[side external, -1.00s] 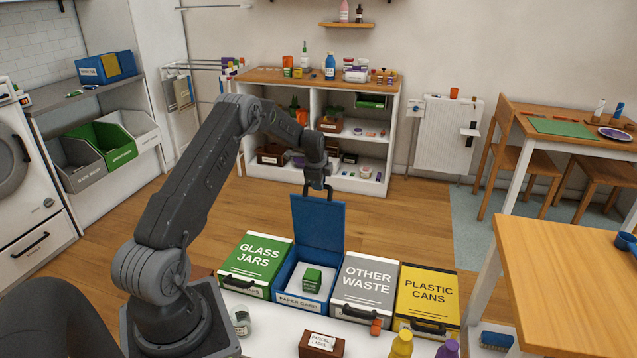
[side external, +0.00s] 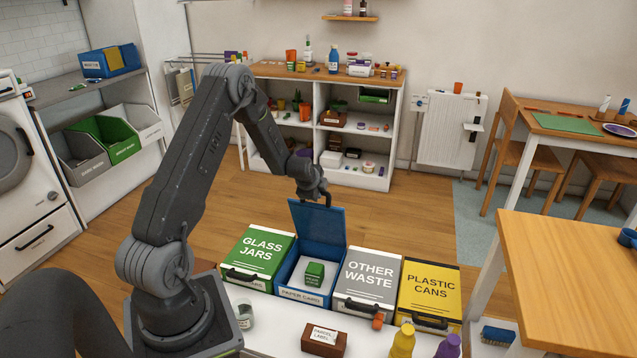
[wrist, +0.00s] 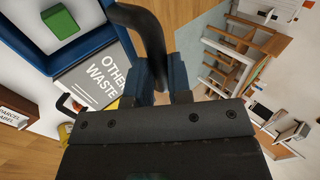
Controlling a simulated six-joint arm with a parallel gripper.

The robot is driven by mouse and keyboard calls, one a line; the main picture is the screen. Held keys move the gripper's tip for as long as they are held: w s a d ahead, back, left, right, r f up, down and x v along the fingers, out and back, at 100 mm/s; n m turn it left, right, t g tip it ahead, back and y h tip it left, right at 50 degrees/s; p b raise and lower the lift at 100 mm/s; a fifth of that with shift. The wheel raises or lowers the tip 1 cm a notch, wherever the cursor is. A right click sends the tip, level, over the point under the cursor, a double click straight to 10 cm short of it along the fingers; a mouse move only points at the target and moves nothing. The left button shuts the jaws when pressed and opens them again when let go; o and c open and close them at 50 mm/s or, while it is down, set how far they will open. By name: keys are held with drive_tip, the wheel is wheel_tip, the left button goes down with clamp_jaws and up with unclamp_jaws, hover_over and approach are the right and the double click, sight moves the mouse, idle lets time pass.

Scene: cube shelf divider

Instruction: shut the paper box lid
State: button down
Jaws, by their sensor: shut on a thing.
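The blue paper box (side external: 300,294), labelled PAPER CARD, stands in a row of boxes in the side view. Its blue lid (side external: 320,232) stands raised at the back edge, so the box is open. A green block (side external: 314,272) lies inside on the pale bottom; it also shows in the wrist view (wrist: 60,22). My gripper (side external: 313,197) is at the lid's top edge, shut on the dark lid handle. In the wrist view the curved black handle (wrist: 150,38) passes between the fingers (wrist: 166,82). The fingertips are partly hidden in the side view.
The green GLASS JARS box (side external: 258,252) is left of the paper box. The grey OTHER WASTE box (side external: 368,278) and yellow PLASTIC CANS box (side external: 430,290) are right; their lids are shut. A brown parcel (side external: 324,339), a jar (side external: 244,316) and bottles stand in front.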

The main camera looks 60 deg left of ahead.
drive_tip(key=s+d+f+t+y, duration=0.3)
drive_tip(key=s+d+f+y, duration=0.1)
drive_tip(key=s+d+f, duration=0.65)
drive_tip(key=shift+t+y, duration=0.4)
drive_tip(key=s+d+f, duration=0.1)
drive_tip(key=f, duration=0.3)
drive_tip(key=s+d+f, duration=0.1)
drive_tip(key=f, duration=0.4)
drive_tip(key=s+d+f, duration=0.1)
drive_tip(key=s+f, duration=0.1)
drive_tip(key=f, duration=0.3)
drive_tip(key=shift+d, duration=0.35)
drive_tip(key=shift+f+t, duration=0.25)
drive_tip(key=shift+t, duration=0.05)
drive_tip(key=shift+a+r, duration=0.1)
drive_tip(key=shift+r, duration=0.05)
drive_tip(key=c, duration=1.1)
unclamp_jaws()
drive_tip(key=shift+w, duration=0.1)
drive_tip(key=shift+o, duration=0.2)
